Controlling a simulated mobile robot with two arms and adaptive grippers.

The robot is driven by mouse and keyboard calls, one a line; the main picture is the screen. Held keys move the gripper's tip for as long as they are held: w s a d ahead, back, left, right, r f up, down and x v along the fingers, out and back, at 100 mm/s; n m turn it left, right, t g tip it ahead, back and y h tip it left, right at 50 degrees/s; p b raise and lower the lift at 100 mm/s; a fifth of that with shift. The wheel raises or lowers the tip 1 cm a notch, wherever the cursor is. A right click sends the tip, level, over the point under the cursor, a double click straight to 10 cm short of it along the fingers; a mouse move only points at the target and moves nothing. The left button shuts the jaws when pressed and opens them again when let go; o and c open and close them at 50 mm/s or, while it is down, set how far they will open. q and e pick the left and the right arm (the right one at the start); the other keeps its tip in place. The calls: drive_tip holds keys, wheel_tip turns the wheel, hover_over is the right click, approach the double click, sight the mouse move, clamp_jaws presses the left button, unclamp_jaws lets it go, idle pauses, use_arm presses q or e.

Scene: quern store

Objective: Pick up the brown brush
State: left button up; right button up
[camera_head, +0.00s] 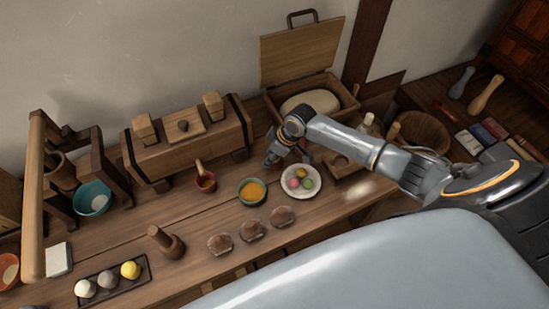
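I cannot surely pick out the brown brush. A small brown wooden piece with an upright handle and a wider base (167,243) stands on the front left of the bench; whether it has bristles is too small to tell. My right gripper (285,159) reaches in from the right and hangs over the back middle of the bench, in front of the open wooden box. Its fingers look spread, with nothing seen between them. It is well to the right of the brown piece. My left gripper is not in view.
Near my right gripper are a white plate of coloured balls (301,195), a bowl of yellow powder (251,203) and the open box (345,91). Several brown mounds (252,230) line the front. A dark tray of balls (143,284) is at the left. A side table is at the right.

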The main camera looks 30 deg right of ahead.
idle(0.4)
drive_tip(key=shift+r, duration=0.15)
clamp_jaws()
drive_tip(key=shift+r, duration=0.35)
drive_tip(key=s+d+r+b, duration=0.1)
drive_tip(key=s+d+r, duration=0.3)
drive_tip(key=s+r, duration=0.9)
drive_tip(key=w+a+r+m+h, duration=0.1)
drive_tip(key=w+a+r+m, duration=0.2)
drive_tip(key=r, duration=0.3)
drive_tip(key=w+a+r+m+t+h, duration=0.1)
drive_tip(key=w+a+r+m+h, duration=0.1)
drive_tip(key=a+r+m, duration=0.3)
wheel_tip(320, 180, up, 2)
drive_tip(key=shift+w+a+r, duration=0.2)
drive_tip(key=shift+w+a, duration=0.4)
drive_tip(key=shift+a, duration=0.15)
